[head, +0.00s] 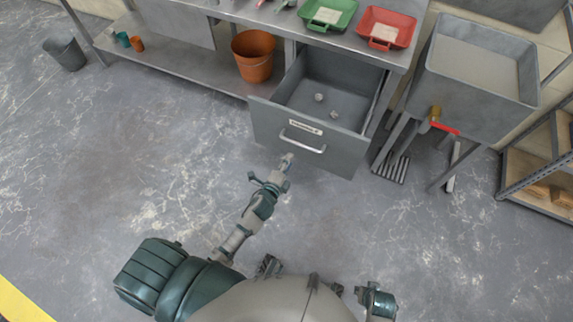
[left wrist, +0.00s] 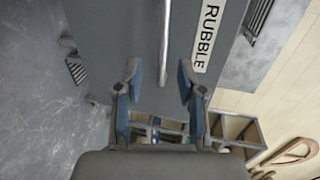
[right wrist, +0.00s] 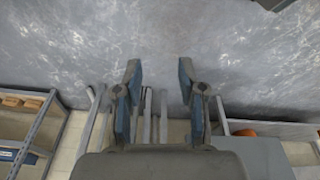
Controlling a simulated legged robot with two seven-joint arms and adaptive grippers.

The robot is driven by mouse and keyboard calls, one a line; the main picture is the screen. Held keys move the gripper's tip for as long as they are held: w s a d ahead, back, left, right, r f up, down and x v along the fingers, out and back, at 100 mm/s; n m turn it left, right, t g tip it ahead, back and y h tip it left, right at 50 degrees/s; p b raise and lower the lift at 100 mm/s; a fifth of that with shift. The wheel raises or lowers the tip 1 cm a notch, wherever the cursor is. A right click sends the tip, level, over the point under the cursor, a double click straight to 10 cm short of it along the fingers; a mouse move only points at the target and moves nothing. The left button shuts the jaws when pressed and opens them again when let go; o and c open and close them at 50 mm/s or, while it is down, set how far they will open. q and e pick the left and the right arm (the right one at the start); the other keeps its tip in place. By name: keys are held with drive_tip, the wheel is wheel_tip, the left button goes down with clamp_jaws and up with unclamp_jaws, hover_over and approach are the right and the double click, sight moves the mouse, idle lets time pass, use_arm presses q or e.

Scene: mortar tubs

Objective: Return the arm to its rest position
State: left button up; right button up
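My left arm reaches forward in the head view, with the left gripper (head: 287,160) close in front of the open grey drawer (head: 262,125). In the left wrist view the left gripper (left wrist: 160,80) is open, its fingers apart and nothing between them. The drawer handle (left wrist: 163,45) and a RUBBLE label (left wrist: 207,38) lie just beyond the fingertips; I see no grip on the handle. The right gripper (right wrist: 160,75) is open and empty in the right wrist view, with grey floor beyond it. My right arm is mostly hidden in the head view.
The drawer stands pulled out under the workbench (head: 395,55) and holds small pale lumps (head: 319,97). An orange bucket (head: 254,56) sits on the lower shelf. A sink (head: 476,75) on legs and a shelf rack (head: 540,190) stand right.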

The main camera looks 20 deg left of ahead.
use_arm(q)
drive_tip(key=shift+v, duration=0.75)
use_arm(e)
drive_tip(key=shift+a, duration=0.1)
use_arm(q)
drive_tip(key=shift+d, duration=0.15)
use_arm(e)
drive_tip(key=shift+d, duration=0.25)
use_arm(q)
drive_tip(key=s+a+f+n+g+y+p, duration=0.1)
drive_tip(key=s+f+n+g+p, duration=0.1)
drive_tip(key=s+f+n+g, duration=0.45)
drive_tip(key=s+a+f+n+g+p, duration=0.2)
drive_tip(key=s+f+n, duration=0.1)
drive_tip(key=s+f, duration=0.75)
drive_tip(key=s+f+n+g, duration=0.2)
drive_tip(key=s+f+n, duration=0.1)
drive_tip(key=s, duration=0.4)
drive_tip(key=s+d+f+n+g+p, duration=0.1)
drive_tip(key=s+f+n+g, duration=0.2)
drive_tip(key=s+f, duration=0.3)
drive_tip(key=shift+s+d+f+n+h, duration=0.2)
drive_tip(key=shift+s+n+h, duration=0.15)
drive_tip(key=shift+s, duration=0.85)
use_arm(e)
drive_tip(key=s+f, duration=0.4)
drive_tip(key=f, duration=0.9)
drive_tip(key=shift+s+f, duration=0.2)
drive_tip(key=shift+f, duration=0.05)
